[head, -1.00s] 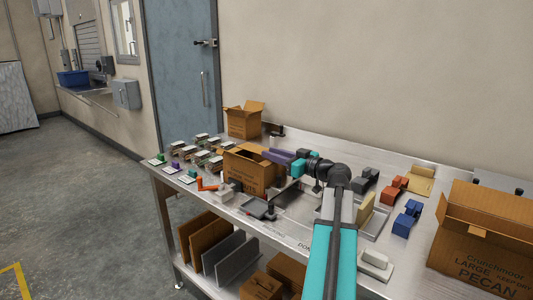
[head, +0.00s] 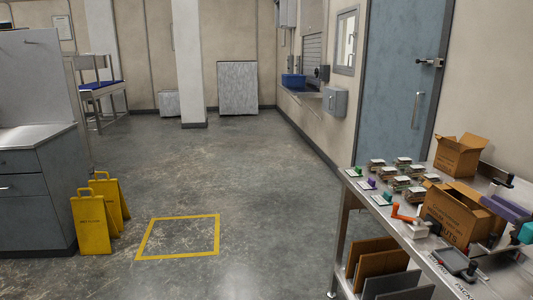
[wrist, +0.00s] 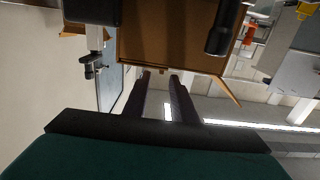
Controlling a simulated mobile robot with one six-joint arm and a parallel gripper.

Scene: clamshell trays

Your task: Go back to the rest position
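My gripper (head: 492,204) shows at the right edge of the head view, with purple fingers beside an open brown carton (head: 455,218) on the steel bench. In the wrist view, the two dark fingers of my gripper (wrist: 161,77) stand apart with a gap between them and nothing held. The brown carton (wrist: 165,45) fills the top middle of the wrist view, close to the fingertips. Most of my arm is cut off by the right edge of the head view.
The bench (head: 395,232) stands at the right, with stacked clamshell trays (head: 403,172) and a second carton (head: 459,155). A yellow floor square (head: 178,237) lies on open floor. Yellow signs (head: 92,222) and a grey cabinet (head: 32,200) stand at the left.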

